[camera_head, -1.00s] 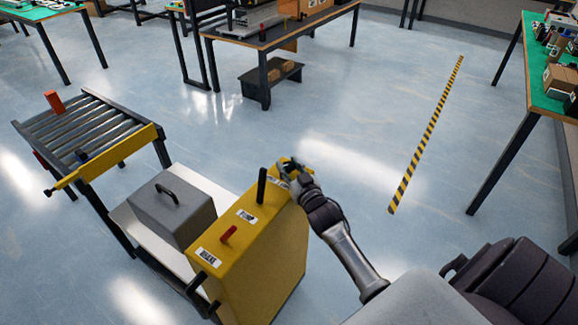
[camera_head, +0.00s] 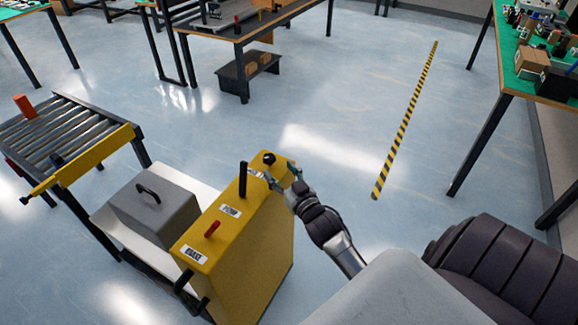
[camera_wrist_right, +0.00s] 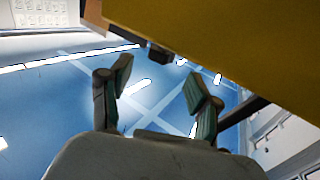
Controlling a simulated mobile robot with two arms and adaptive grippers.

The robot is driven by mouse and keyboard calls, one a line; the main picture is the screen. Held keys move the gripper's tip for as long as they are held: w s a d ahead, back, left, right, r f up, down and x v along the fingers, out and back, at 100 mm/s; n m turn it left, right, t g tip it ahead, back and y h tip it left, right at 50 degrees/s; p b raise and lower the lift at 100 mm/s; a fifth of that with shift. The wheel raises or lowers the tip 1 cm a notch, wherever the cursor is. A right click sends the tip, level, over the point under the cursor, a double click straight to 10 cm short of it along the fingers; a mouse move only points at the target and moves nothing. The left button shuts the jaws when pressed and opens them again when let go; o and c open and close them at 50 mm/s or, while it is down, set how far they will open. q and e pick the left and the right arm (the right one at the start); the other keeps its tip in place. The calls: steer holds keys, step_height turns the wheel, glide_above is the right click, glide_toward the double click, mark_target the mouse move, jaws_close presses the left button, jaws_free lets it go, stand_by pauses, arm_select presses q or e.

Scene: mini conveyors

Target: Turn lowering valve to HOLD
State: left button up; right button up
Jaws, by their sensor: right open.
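A yellow cabinet (camera_head: 238,255) stands at lower centre in the head view, its narrow top facing up. A black round knob (camera_head: 268,158) sits at the top's far end, apparently the lowering valve; its label and setting cannot be read. My right gripper (camera_head: 276,175) is open and empty, its fingers at the top's right edge, just on the near side of the knob. Contact cannot be told. In the right wrist view, the open fingers (camera_wrist_right: 160,86) are below the yellow surface (camera_wrist_right: 230,40), and a small dark part (camera_wrist_right: 158,54) shows at its edge. My left gripper is out of view.
A black upright lever (camera_head: 243,180) stands close to my right fingers, by a label. A red lever (camera_head: 212,229) is nearer the front of the cabinet top. A grey box (camera_head: 155,208) and a roller conveyor (camera_head: 65,130) are to the left.

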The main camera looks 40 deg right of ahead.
steer(key=s, duration=0.5)
steer(key=shift+s+a, duration=0.15)
steer(key=shift+a, duration=0.25)
